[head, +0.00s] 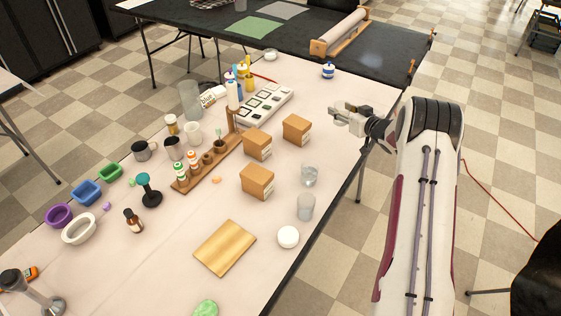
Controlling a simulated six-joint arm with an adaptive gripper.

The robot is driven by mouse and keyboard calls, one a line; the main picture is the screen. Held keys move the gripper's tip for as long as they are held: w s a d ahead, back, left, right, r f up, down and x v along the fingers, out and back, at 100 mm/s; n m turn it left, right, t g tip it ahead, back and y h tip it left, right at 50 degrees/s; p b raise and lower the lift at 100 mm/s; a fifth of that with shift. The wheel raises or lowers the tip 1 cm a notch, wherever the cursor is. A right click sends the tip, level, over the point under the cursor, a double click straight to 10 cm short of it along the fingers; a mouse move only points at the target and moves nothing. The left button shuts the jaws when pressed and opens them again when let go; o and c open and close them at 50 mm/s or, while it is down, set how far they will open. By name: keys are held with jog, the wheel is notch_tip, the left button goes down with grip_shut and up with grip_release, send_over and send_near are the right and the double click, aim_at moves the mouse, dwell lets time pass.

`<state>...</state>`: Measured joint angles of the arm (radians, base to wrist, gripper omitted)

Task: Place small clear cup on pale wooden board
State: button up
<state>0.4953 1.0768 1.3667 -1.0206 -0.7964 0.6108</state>
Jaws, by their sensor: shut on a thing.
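The pale wooden board (225,248) lies flat on the near part of the white table, with its top bare. My gripper (338,114) is above the table's right edge, beyond the board and to its right. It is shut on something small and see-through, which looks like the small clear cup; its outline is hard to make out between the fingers. Another clear cup (305,207) stands upright near the right edge. A clear jug-like vessel (309,176) stands just behind that cup.
A round white lidded jar (288,237) stands right of the board. Brown boxes (257,181) stand behind the board. A green soap-like piece (205,308) lies in front. A dark dropper bottle (133,220) and colored bowls (87,192) are to the left.

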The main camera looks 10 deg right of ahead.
jog(key=shift+r, duration=0.1)
jog(key=shift+r, duration=2.95)
jog(key=s+a+f+n+g+y, duration=0.1)
jog(key=s+a+n+y, duration=0.2)
jog(key=a, duration=0.6)
jog(key=s+a+n+g+y, duration=0.2)
jog(key=s+a, duration=0.3)
jog(key=a, duration=0.4)
jog(key=s+a+f+n+g+y, duration=0.1)
jog(key=s+a+n+y, duration=0.3)
jog(key=a, duration=0.6)
jog(key=s+a+r+n+g+y, duration=0.1)
jog(key=s+a+n+g, duration=0.15)
jog(key=s+a, duration=0.75)
jog(key=s+a+r+n+g+y, duration=0.1)
jog(key=s+a+g, duration=0.3)
jog(key=s+a, duration=0.55)
jog(key=shift+s+d+f, duration=0.4)
jog(key=shift+f, duration=0.4)
jog(key=shift+s+d+f, duration=0.35)
jog(key=shift+s+f, duration=0.05)
jog(key=shift+f, duration=0.4)
jog(key=shift+s+d+f, duration=0.4)
jog(key=shift+f, duration=0.4)
jog(key=shift+f, duration=2.9)
